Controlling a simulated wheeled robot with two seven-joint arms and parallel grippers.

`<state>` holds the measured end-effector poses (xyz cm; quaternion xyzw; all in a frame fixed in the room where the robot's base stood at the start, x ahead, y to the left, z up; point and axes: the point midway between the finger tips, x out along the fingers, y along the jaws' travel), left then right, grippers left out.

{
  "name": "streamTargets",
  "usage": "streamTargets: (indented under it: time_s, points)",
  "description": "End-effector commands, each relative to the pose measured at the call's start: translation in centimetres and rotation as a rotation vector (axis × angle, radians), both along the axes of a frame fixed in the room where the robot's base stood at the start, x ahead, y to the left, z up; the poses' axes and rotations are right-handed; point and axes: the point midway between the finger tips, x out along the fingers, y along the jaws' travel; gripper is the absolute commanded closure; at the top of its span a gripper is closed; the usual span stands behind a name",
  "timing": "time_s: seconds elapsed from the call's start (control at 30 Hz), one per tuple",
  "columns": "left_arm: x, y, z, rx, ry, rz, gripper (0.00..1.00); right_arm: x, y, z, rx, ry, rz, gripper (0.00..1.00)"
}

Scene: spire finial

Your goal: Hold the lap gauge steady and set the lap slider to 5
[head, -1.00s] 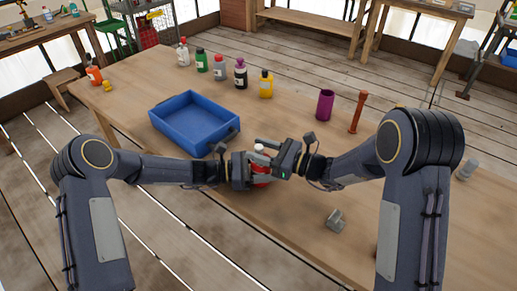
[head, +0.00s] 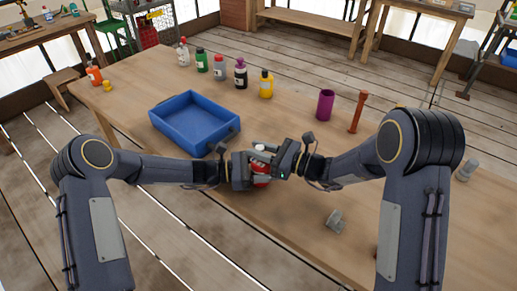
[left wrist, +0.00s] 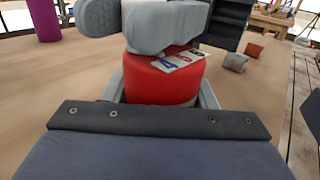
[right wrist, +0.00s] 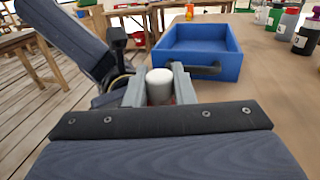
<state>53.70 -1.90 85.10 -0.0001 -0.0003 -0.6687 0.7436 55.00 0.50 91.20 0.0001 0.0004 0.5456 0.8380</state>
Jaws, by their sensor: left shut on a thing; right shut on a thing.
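The lap gauge appears as a red cylinder (head: 261,180) with a white top, above the near part of the table. In the left wrist view its red body (left wrist: 165,82) carries a white label with red and blue marks. My left gripper (head: 255,172) is shut on the red body from the left. My right gripper (head: 268,155) is shut around the white top (right wrist: 160,84), seen between its fingers in the right wrist view. Its fingers cover the top of the body in the left wrist view. The slider and its reading cannot be made out.
A blue tray (head: 160,119) stands just behind my left gripper. Several bottles line the far edge, ending with a yellow bottle (head: 266,84). A purple cup (head: 325,104) and an orange-brown post (head: 357,112) stand behind my right arm. A small grey block (head: 334,221) lies at front right.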

Motion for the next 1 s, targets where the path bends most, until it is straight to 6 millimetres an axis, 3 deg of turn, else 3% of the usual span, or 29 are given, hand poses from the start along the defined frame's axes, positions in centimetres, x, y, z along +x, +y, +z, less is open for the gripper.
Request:
streamTargets:
  time_s: [0.1,0.37,0.4,0.57,0.87,1.0]
  points:
    - [0.0,0.1,0.0,0.001,0.0,0.001,0.74,-0.5,-1.0,0.0,0.002,0.001,-0.005,1.0]
    - [0.0,0.1,0.0,0.001,0.0,0.001,0.74,-0.7,-1.0,0.1,0.0,-0.002,-0.002,1.0]
    - [0.0,0.1,0.0,0.001,0.0,0.001,0.74,-0.7,-1.0,0.1,0.0,-0.002,-0.002,0.75]
    - [0.0,0.0,0.0,0.001,0.0,0.0,0.74,-0.7,-1.0,0.0,0.0,-0.001,-0.002,0.55]
    - [0.0,0.0,0.0,0.001,0.001,0.0,0.74,-0.8,-1.1,0.0,0.0,-0.001,-0.002,0.55]
    - [0.0,0.0,0.0,0.001,0.001,0.0,0.74,-1.3,-2.5,0.0,-0.001,0.001,-0.005,0.55]
